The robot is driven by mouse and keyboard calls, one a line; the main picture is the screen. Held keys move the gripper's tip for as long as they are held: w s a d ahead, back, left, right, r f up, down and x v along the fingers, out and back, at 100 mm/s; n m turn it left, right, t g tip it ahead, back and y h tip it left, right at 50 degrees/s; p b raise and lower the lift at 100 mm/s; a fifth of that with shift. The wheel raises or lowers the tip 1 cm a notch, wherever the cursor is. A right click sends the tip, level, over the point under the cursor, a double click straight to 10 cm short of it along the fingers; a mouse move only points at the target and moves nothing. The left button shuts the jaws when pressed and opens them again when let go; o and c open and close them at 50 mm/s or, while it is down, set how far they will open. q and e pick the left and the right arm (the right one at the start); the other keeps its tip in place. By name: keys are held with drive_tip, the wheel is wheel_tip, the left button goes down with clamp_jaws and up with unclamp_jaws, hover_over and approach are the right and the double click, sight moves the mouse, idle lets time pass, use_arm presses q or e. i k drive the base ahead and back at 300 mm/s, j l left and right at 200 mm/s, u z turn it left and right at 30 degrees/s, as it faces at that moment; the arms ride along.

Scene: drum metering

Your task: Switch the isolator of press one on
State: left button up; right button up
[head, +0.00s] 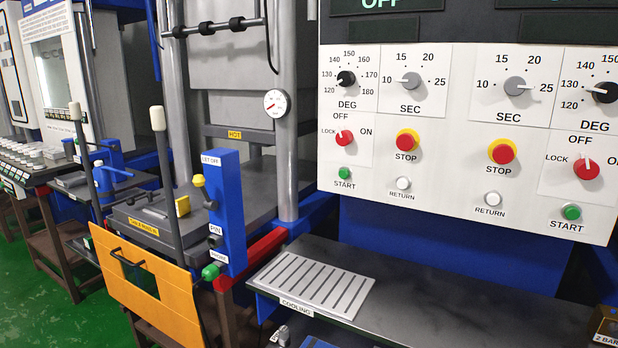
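Two red isolator knobs are on the white control panel in the head view. The left isolator (344,138) has a white pointer directed up, slightly left, near OFF. LOCK is marked at its left and ON at its right. The right isolator (587,169) has the same marks, and its pointer is directed up toward OFF. No visible label tells which one belongs to press one. A display (387,5) above the left controls reads OFF. Neither of my grippers is in view.
Below the left isolator is a green START button (344,173). Yellow-ringed red STOP buttons (407,141) (502,152) and white RETURN buttons (403,183) are close by. A dark bench with a slotted cooling plate (312,282) lies below. An orange guard (150,290) stands at the left.

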sight(585, 168)
drive_tip(key=z, duration=1.4)
